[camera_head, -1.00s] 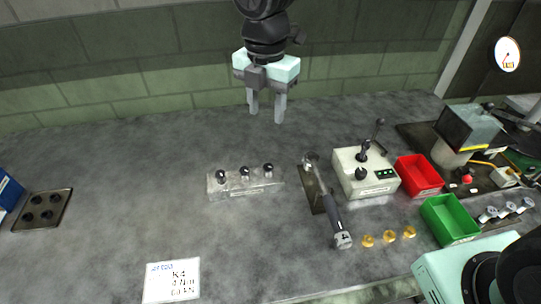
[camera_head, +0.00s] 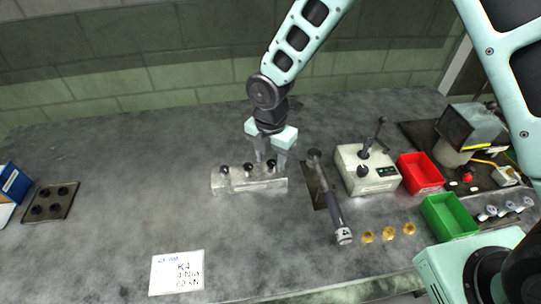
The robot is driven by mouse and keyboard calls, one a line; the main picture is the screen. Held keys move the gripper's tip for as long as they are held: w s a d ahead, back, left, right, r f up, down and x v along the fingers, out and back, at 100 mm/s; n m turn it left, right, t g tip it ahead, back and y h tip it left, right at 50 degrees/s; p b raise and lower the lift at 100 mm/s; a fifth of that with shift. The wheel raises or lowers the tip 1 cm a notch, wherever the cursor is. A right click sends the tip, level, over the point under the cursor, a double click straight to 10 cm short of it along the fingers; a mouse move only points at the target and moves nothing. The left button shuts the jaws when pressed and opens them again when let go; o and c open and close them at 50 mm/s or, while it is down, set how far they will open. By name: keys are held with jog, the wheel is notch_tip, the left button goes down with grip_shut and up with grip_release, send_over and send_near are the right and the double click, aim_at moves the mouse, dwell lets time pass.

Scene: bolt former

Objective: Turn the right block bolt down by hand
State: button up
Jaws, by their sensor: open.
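A grey metal block (camera_head: 245,184) lies on the bench near the middle, with three dark-headed bolts standing in a row along its top. The right block bolt (camera_head: 271,166) is at the block's right end. My gripper (camera_head: 270,160) points down at that bolt from above, its two fingers open on either side of the bolt head as seen here. Whether a finger touches the bolt I cannot tell. The left bolt (camera_head: 224,170) and middle bolt (camera_head: 248,170) stand clear of the fingers.
A torque wrench (camera_head: 334,207) lies right of the block.

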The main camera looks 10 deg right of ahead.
grip_shut()
jog(key=shift+m, duration=0.3)
